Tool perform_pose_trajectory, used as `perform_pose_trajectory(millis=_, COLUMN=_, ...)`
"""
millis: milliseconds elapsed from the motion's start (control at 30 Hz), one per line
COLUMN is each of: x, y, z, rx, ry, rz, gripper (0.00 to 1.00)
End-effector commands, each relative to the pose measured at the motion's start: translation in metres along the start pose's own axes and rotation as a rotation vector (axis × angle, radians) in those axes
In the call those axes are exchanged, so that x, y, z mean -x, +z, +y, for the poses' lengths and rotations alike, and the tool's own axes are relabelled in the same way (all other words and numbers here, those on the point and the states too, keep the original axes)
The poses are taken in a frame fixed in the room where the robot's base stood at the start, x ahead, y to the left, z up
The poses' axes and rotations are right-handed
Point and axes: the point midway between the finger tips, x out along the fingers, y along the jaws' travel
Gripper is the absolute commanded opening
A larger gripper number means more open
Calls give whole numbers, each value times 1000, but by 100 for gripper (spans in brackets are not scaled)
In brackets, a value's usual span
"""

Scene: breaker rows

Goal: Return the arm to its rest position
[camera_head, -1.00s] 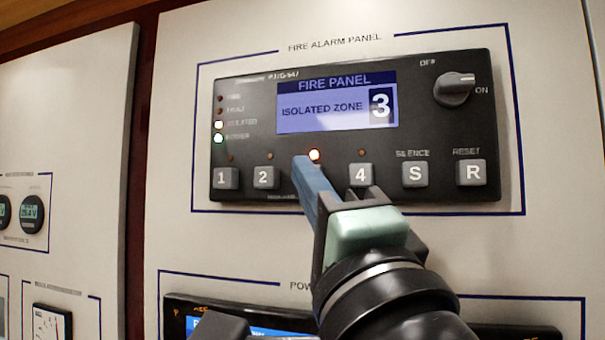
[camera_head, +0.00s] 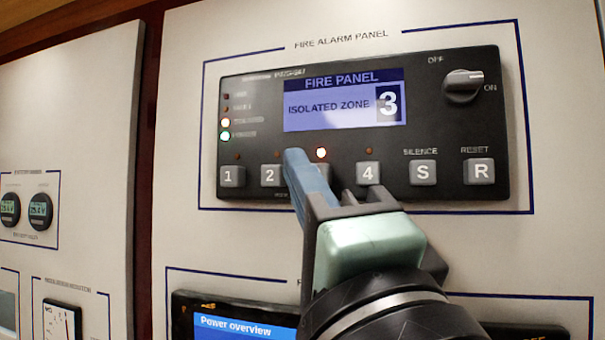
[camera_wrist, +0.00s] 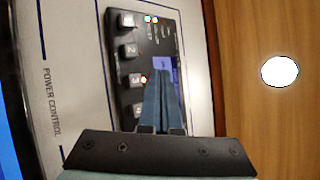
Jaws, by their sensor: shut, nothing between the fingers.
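My gripper (camera_head: 297,158) is shut and empty, its blue fingers together in front of the fire panel (camera_head: 392,175). In the head view the fingertips overlap the area between button 2 (camera_head: 268,176) and the partly hidden button 3. The wrist view shows the shut fingers (camera_wrist: 161,75) to the right of button 3 (camera_wrist: 135,81), apart from it in that picture. The panel screen (camera_head: 343,103) reads "ISOLATED ZONE 3". The lamp (camera_head: 321,153) above button 3 is lit. I cannot tell the exact gap between fingertips and panel.
A rotary knob (camera_head: 463,86) sits at the panel's upper right. Below is a second display (camera_head: 244,328) reading "Power overview", partly behind my arm. Gauges (camera_head: 40,211) are on the left cabinet. A brown wooden surface (camera_wrist: 262,110) shows at the right in the wrist view.

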Motion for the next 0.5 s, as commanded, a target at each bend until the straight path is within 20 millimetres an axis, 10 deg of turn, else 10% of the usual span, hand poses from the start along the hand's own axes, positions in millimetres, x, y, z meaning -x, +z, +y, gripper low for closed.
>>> perform_pose_trajectory(millis=300, x=2, y=0, z=4, rx=22, ry=-1, rz=5, gripper=0)
perform_pose_trajectory(millis=500, x=27, y=2, z=37, rx=415, ry=-25, rz=92, gripper=0)
